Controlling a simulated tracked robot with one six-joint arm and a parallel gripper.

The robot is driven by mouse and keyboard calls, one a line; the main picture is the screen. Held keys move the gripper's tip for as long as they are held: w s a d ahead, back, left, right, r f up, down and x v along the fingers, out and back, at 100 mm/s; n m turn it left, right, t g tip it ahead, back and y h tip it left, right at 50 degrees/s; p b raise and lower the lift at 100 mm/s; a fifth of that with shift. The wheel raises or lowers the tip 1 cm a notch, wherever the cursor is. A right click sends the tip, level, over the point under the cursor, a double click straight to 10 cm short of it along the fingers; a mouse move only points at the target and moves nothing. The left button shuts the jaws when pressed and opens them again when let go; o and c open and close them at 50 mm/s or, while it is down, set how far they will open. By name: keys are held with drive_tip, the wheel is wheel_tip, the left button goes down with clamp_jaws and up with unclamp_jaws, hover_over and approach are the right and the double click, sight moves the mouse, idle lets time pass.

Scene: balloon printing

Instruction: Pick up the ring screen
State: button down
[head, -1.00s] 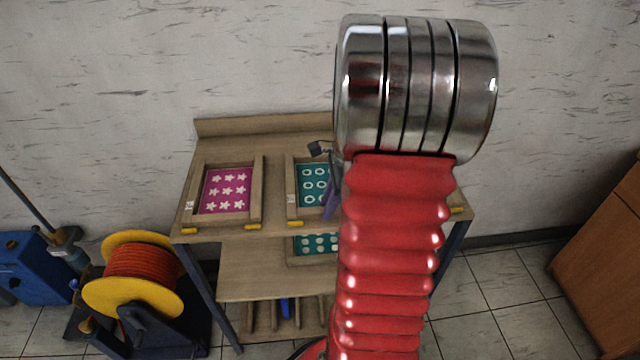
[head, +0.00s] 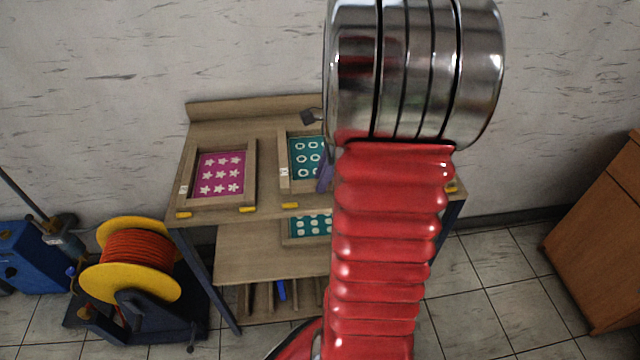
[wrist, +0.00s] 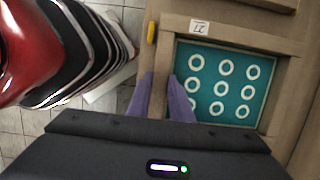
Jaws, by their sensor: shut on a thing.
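The ring screen (head: 283,158) is a wooden frame around a teal sheet with white rings, on or just over the upper shelf of the wooden rack. My arm hides its right part in the head view. In the wrist view the ring screen (wrist: 228,36) fills the right side, with a white label on its frame. My gripper (wrist: 163,97) has purple fingers, one on each side of one frame bar, shut on it. In the head view a finger of my gripper (head: 325,178) shows beside my red arm. Whether the screen touches the shelf is unclear.
A magenta star screen (head: 219,174) lies to the left on the same shelf (head: 240,118). Another teal screen (head: 308,228) is on the shelf below. A yellow reel with orange hose (head: 138,255) stands at left on the floor. A brown cabinet (head: 595,240) stands at right.

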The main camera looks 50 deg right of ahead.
wheel_tip(320, 180, up, 7)
drive_tip(key=shift+f, duration=0.1)
